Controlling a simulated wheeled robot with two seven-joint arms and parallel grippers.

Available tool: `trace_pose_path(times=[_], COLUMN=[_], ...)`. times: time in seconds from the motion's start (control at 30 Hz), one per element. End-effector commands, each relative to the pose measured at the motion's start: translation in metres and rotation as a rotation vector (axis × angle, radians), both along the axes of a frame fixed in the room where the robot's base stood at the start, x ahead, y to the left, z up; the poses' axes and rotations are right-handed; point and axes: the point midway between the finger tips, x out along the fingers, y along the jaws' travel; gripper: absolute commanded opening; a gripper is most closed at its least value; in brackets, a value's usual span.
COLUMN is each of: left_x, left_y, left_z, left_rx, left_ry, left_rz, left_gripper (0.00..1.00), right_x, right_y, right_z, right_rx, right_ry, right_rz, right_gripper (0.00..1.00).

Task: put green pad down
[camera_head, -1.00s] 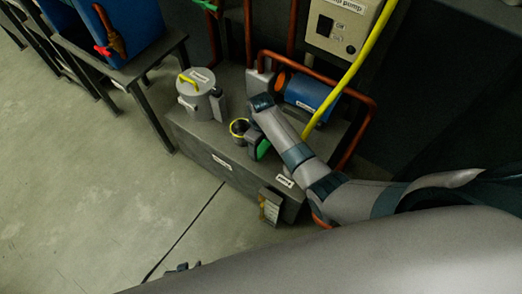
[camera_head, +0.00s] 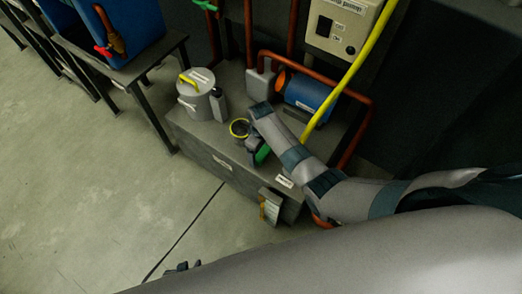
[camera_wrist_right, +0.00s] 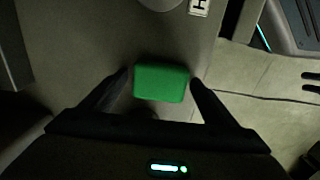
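The green pad (camera_head: 262,155) is at the front edge area of the grey box in the head view, partly hidden by my right wrist. In the right wrist view the green pad (camera_wrist_right: 162,83) sits between the two fingertips of my right gripper (camera_wrist_right: 161,80), which close in on its two sides. In the head view the right gripper (camera_head: 254,145) points down and is mostly hidden. Whether the pad touches the box top cannot be told. My left gripper (camera_head: 182,267) barely shows at the bottom, behind my arm; its fingers are unclear.
A yellow hose (camera_head: 350,72) and red pipes (camera_head: 366,130) stand close to my right arm.

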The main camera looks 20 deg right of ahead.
Motion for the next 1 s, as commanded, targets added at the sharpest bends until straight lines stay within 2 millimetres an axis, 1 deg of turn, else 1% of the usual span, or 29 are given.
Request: trace_pose_path(times=[0.33, 0.53, 0.67, 0.73, 0.97, 1.0], left_x=[-0.001, -0.005, -0.007, -0.007, -0.003, -0.002], left_y=[-0.001, 0.000, 0.010, 0.008, 0.002, 0.001], left_z=[-0.001, -0.006, -0.007, -0.002, 0.000, 0.000], left_rx=[-0.001, 0.002, 0.018, 0.015, 0.005, 0.003], left_ry=[0.001, 0.022, 0.060, 0.055, 0.018, 0.015], left_rz=[0.001, 0.002, 0.006, 0.005, 0.003, 0.001], left_gripper=[0.29, 0.29, 0.29, 0.29, 0.29, 0.29], right_x=[0.000, 0.000, 0.000, 0.001, -0.002, -0.002], right_y=[0.000, 0.000, 0.000, 0.000, 0.001, 0.001], right_z=[0.000, -0.003, -0.006, 0.009, 0.048, 0.056], right_rx=[0.000, 0.000, 0.000, 0.000, 0.000, 0.000], right_ry=[0.000, 0.000, 0.000, -0.004, -0.004, -0.004], right_rz=[0.000, 0.000, 0.000, 0.000, 0.002, 0.001], right_gripper=[0.84, 0.84, 0.84, 0.84, 0.84, 0.84])
